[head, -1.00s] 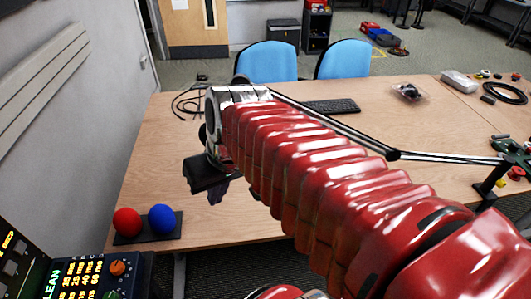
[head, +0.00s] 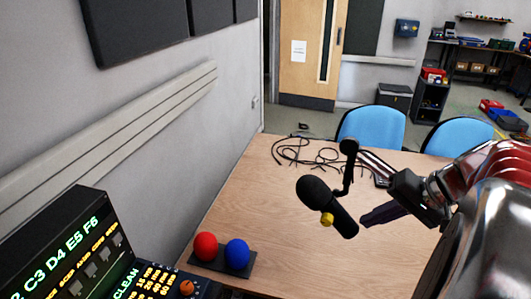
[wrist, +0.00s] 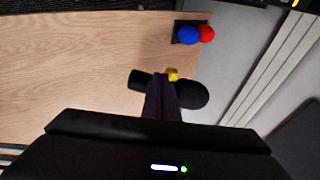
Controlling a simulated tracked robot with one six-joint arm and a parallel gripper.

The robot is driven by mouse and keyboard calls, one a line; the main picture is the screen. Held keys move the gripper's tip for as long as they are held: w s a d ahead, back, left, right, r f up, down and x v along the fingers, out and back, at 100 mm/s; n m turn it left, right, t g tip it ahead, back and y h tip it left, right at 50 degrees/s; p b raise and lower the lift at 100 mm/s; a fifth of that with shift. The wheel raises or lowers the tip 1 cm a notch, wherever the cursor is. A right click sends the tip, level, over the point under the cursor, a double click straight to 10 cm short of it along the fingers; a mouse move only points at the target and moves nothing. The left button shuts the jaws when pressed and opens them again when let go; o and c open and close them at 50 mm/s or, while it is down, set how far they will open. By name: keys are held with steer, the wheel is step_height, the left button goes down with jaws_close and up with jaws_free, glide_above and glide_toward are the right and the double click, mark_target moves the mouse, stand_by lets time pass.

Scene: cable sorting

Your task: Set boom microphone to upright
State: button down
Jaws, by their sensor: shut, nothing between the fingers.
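The black boom microphone (head: 345,222) hangs tilted at the end of its boom arm (head: 350,165) above the table. In the head view its round foam head points up-left and its body down-right. A yellow knob (head: 327,219) is on its side. In the wrist view the microphone (wrist: 192,94) lies nearly crosswise, foam head on the right and yellow knob (wrist: 172,74) near the middle. My gripper (head: 366,219) is shut and empty, just right of the microphone's lower body. In the wrist view the fingers (wrist: 160,78) cover its middle; I cannot tell whether they touch.
A red ball (head: 205,246) and a blue ball (head: 237,253) sit on a dark base at the table's near left corner. Loose black cables (head: 305,152) lie at the back. A control panel (head: 75,250) is at the left. The wooden table (head: 265,205) is clear around the balls.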

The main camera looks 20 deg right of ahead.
mark_target(351, 223)
steer(key=s+d+r+m+t, duration=0.1)
steer(key=s+d+t, duration=0.1)
steer(key=d, duration=0.5)
steer(key=shift+s+d+m, duration=0.2)
steer(key=shift+d+m, duration=0.05)
steer(key=shift+m, duration=0.15)
steer(key=shift+w+f, duration=0.1)
steer(key=x, duration=1.3)
steer(key=shift+w+f, duration=0.2)
steer(key=shift+w, duration=0.2)
steer(key=shift+a, duration=0.2)
steer(key=shift+d+f+t, duration=0.1)
steer(key=shift+d+t, duration=0.15)
steer(key=shift+t, duration=0.05)
steer(key=shift+f, duration=0.1)
